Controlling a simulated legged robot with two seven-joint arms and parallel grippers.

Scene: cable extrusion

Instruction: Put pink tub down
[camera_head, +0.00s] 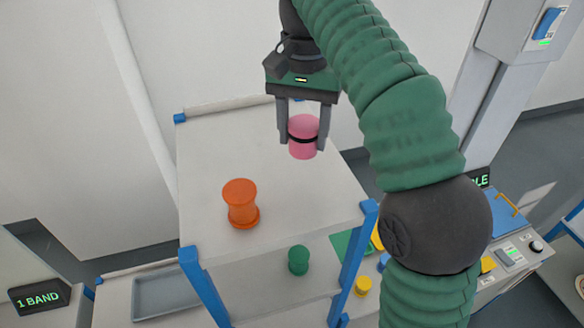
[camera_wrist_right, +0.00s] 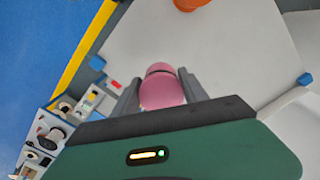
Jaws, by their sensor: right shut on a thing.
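The pink tub (camera_head: 303,146), with a black band around it, is between the fingers of my right gripper (camera_head: 304,138) in the head view. My right gripper is shut on it, and it appears upright over the back right part of the white table top (camera_head: 290,185). I cannot tell whether its base touches the surface. In the right wrist view the pink tub (camera_wrist_right: 163,88) sits between the two grey fingers. My left gripper is not in view.
An orange spool-shaped tub (camera_head: 241,203) stands on the table's front left. Below the top are a green tub (camera_head: 298,260) and a yellow one (camera_head: 362,286). A grey tray (camera_head: 165,296) lies lower left. Blue posts (camera_head: 355,250) mark the table corners. The table's middle is clear.

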